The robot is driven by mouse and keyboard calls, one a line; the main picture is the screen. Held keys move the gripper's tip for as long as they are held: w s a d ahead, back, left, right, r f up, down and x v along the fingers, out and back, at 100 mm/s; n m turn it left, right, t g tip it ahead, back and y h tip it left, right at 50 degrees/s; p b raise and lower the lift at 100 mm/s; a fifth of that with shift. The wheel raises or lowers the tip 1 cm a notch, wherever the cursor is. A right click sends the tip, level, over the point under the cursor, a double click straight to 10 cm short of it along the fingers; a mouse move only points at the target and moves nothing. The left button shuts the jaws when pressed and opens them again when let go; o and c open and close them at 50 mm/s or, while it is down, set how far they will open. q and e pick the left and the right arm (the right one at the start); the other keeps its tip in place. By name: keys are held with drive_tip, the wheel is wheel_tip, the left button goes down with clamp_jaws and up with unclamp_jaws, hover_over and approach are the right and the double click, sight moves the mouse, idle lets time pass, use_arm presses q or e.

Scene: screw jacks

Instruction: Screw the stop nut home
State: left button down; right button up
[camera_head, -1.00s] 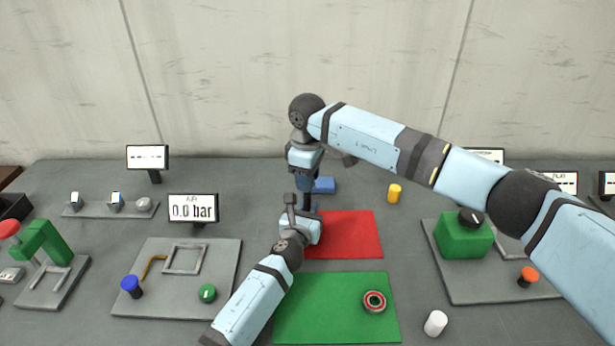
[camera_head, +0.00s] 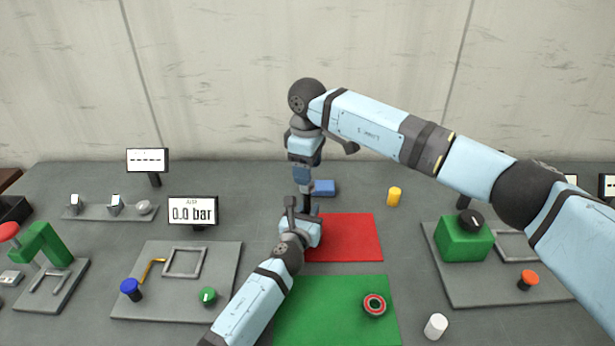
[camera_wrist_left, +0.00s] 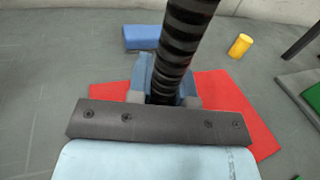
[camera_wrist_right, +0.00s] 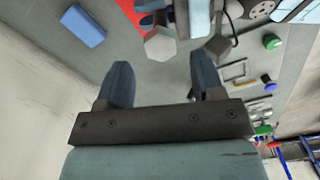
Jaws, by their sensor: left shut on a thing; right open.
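My left gripper (camera_head: 308,226) is shut on a dark threaded screw (camera_wrist_left: 180,45), which rises steeply through the left wrist view. Its fingers clasp the lower visible part, over the red mat. My right gripper (camera_head: 303,184) is open above the left one, fingers pointing down, with the dark screw top (camera_head: 307,205) just beneath. In the right wrist view a light grey hexagonal piece (camera_wrist_right: 160,43) shows end-on beyond and between the open fingers, apart from them. I cannot tell whether it is the stop nut or the screw's head. The screw's foot is hidden.
Fixture plates flank both sides. A white cylinder (camera_head: 435,326) is at front right.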

drive_tip(key=shift+r, duration=0.4)
